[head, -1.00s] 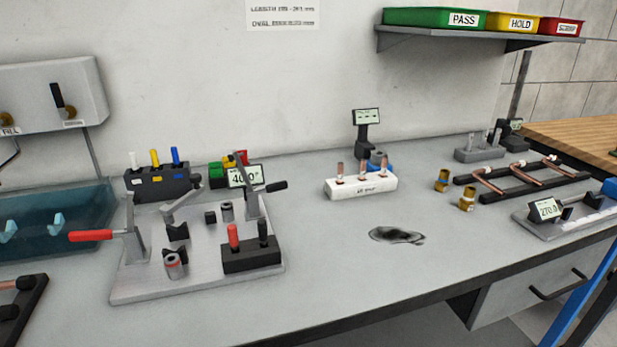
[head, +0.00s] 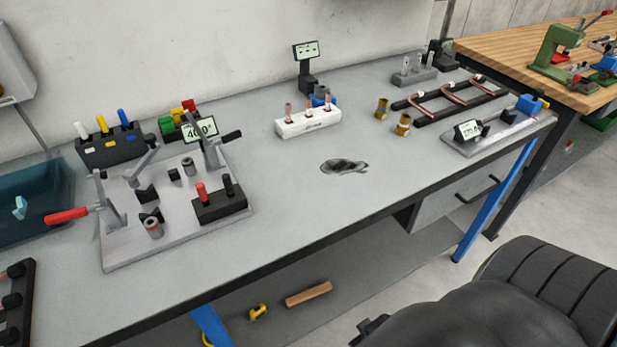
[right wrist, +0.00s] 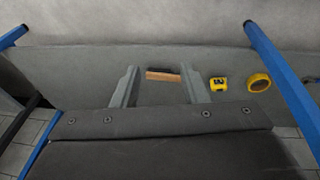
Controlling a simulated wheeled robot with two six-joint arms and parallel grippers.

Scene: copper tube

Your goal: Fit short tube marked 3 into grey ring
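Several short copper tubes (head: 308,107) stand upright in a white block (head: 320,125) at mid-table in the head view. Their number marks are too small to read. Grey collars stand on the metal fixture plate, one at the front (head: 153,229) and one further back (head: 189,167); I cannot tell whether either is the grey ring. My right gripper (right wrist: 160,72) is open and empty in the right wrist view, below table height with the lower shelf beyond. My left gripper is out of view.
Brass fittings (head: 403,125) and a rack of bent copper tubes (head: 455,97) are to the right. A dark stain (head: 344,166) lies on clear tabletop. A wooden piece (head: 308,294) lies on the lower shelf.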

